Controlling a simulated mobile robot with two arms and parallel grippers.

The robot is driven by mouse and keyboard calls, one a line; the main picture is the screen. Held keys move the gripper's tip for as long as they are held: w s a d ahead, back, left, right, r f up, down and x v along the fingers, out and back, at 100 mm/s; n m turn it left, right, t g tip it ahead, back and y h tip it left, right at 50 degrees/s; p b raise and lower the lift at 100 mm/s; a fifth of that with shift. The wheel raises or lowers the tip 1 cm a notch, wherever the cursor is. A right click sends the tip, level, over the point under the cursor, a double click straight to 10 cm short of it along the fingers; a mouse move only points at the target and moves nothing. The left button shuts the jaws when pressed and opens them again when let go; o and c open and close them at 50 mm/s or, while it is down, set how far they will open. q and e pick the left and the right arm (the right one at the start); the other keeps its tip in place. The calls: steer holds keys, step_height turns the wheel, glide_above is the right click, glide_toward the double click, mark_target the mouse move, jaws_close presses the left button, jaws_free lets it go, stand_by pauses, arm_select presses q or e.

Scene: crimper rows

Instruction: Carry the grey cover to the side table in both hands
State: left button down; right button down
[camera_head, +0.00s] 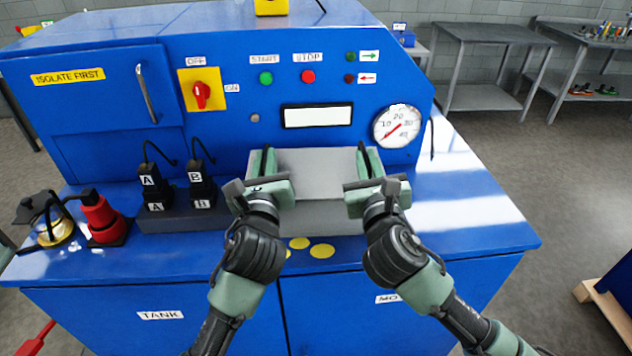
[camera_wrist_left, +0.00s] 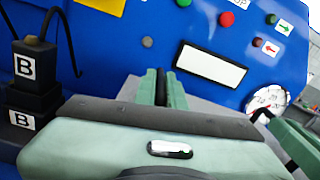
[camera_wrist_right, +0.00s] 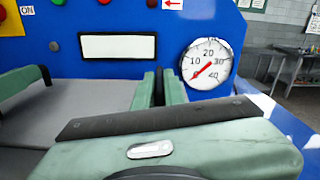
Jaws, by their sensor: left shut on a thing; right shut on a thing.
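The grey cover (camera_head: 318,163) is a box-like piece at the front of the blue machine, below its white display. My left gripper (camera_head: 266,166) is shut on the cover's left side, and my right gripper (camera_head: 366,164) is shut on its right side. The cover looks level between them; I cannot tell whether it rests on the ledge or hangs just above it. It also shows in the right wrist view (camera_wrist_right: 85,108). The grey side table (camera_head: 497,34) stands at the back right, apart from the machine, and its visible top looks bare.
Plugs marked A and B (camera_head: 203,187) stand in a dark block left of the cover. A red part (camera_head: 101,216) and a glass-like item (camera_head: 52,228) are further left. A gauge (camera_head: 397,125) is at the right. Another table (camera_head: 605,40) holds tools. Open floor lies right of the machine.

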arm_select(q)
steer(key=shift+f, duration=0.1)
